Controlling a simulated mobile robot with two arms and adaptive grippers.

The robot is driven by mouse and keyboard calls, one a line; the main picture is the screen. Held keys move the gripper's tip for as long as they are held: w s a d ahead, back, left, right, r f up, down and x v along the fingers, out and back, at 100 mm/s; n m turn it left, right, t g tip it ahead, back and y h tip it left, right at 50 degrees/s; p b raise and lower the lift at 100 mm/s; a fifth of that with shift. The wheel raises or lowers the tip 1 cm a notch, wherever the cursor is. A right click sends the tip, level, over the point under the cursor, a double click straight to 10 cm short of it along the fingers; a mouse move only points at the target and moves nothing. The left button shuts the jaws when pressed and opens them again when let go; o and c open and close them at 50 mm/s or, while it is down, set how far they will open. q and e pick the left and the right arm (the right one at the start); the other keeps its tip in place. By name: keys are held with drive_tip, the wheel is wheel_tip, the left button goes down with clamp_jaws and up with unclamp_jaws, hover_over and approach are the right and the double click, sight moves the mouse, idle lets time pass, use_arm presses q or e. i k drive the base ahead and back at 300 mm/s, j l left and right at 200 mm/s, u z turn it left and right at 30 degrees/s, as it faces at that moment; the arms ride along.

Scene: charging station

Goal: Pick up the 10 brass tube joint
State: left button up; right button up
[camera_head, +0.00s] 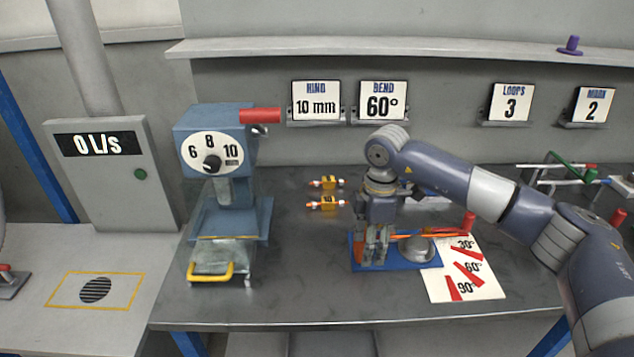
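Two small brass-yellow fittings with orange and white ends lie on the grey bench left of my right arm: a rear one (326,183) and a front one (327,204). They look like tube joints; any size marking is too small to read. My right gripper (374,257) points down in front of and to the right of them, apart from both. It is over the left end of a blue bending fixture (408,264). Whether its fingers are closed on something there is unclear. My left gripper is not in view.
A blue machine (221,190) with a 6-8-10 dial stands left of the fittings. Signs read "10 mm" (316,103) and "60°" (383,101). An angle sheet (468,284) lies right of the fixture. A rack with coloured bars (567,172) stands back right. The front-middle bench is clear.

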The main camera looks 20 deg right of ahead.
sight(328, 203)
drive_tip(key=i, duration=1)
